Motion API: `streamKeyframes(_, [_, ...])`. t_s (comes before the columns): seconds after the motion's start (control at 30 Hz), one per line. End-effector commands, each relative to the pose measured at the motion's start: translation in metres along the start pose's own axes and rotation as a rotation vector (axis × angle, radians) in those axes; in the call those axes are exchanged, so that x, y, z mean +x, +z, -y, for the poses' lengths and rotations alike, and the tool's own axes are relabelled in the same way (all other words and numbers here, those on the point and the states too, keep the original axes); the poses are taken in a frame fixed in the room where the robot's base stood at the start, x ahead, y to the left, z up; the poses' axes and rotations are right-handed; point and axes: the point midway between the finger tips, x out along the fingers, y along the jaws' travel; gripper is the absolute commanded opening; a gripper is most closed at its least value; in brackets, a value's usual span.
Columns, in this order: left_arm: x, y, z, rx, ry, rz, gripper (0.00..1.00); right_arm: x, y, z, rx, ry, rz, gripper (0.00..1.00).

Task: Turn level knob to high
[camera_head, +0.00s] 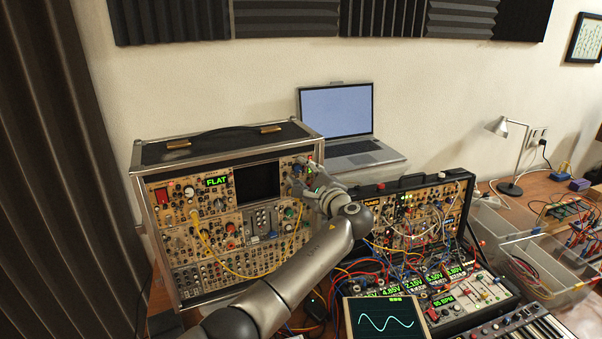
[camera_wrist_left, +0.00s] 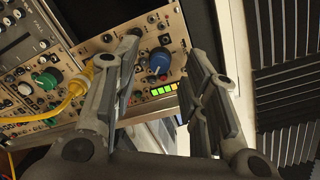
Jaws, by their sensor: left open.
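A blue knob (camera_wrist_left: 159,61) with a pale pointer mark sits on a tan module panel in the left wrist view. I cannot read its label. Below it is a lit bar (camera_wrist_left: 160,90) of green segments with a yellowish right end. My left gripper (camera_wrist_left: 163,50) is open, with one finger on each side of the blue knob; I cannot tell whether either finger touches it. In the head view my left gripper (camera_head: 303,178) is at the right side of the large synth case (camera_head: 228,215) and hides part of its panel. My right gripper is not in view.
A green display (camera_head: 217,181) reads FLAT on the large case. Yellow cables and a green knob (camera_wrist_left: 46,79) are close to the left finger. A laptop (camera_head: 338,125) stands behind. A smaller synth case (camera_head: 415,212) with many cables is to the right.

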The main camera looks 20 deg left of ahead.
Motion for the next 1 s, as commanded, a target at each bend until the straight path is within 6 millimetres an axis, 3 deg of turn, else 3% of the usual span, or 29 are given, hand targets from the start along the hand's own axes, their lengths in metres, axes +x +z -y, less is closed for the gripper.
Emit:
streamKeyframes(0.3, [-0.068,-0.001,-0.001,-0.002,0.001,-0.005,0.4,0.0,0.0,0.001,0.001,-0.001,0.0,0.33])
streamKeyframes(0.5, [-0.095,-0.001,-0.001,0.0,0.002,-0.002,0.4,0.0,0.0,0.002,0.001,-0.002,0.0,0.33])
streamKeyframes(1.0, [-0.102,0.0,-0.001,0.001,0.002,-0.001,0.4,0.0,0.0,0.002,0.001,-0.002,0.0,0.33])
